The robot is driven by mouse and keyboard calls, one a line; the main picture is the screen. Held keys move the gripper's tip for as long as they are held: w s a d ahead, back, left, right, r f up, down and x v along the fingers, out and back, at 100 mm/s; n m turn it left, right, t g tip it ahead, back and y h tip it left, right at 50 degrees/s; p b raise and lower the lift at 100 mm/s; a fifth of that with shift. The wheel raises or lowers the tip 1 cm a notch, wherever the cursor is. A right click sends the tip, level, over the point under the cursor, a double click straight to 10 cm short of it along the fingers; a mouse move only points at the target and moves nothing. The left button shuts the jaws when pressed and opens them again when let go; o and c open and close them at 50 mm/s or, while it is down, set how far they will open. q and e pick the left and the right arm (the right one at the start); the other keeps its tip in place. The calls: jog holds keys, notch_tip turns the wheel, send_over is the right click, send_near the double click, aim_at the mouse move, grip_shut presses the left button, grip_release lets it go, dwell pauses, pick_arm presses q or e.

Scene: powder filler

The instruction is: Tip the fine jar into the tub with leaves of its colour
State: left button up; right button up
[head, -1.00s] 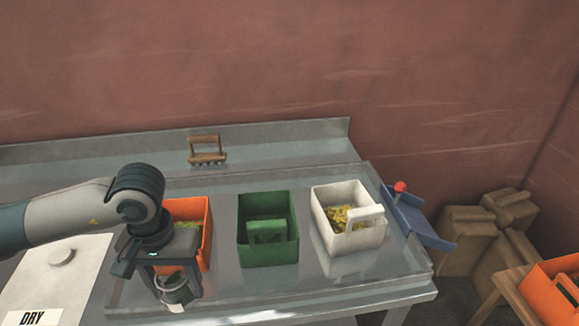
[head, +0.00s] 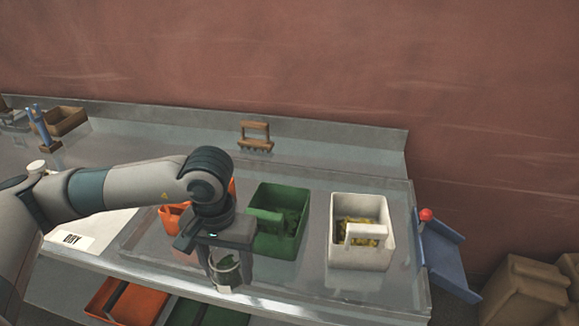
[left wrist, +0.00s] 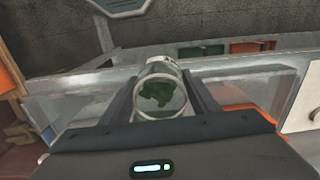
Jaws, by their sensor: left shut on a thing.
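My left gripper (head: 224,256) is shut on a clear jar (head: 226,274) with a pale lower part and dark green contents. It holds the jar roughly upright at the tray's front, left of and nearer than the green tub. The jar (left wrist: 160,92) shows between the fingers in the left wrist view. The green tub (head: 292,238) holds dark green leaves (head: 291,221). The white tub (head: 345,262), to its right, holds yellow leaves (head: 366,232). The orange tub (head: 172,217) is mostly hidden behind my left gripper. My right gripper is not in view.
A blue chute with a red knob (head: 426,214) is at the bench's right end. The back strip of the bench is largely clear.

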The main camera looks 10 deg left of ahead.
pick_arm(q)
jog(key=shift+a, duration=0.1)
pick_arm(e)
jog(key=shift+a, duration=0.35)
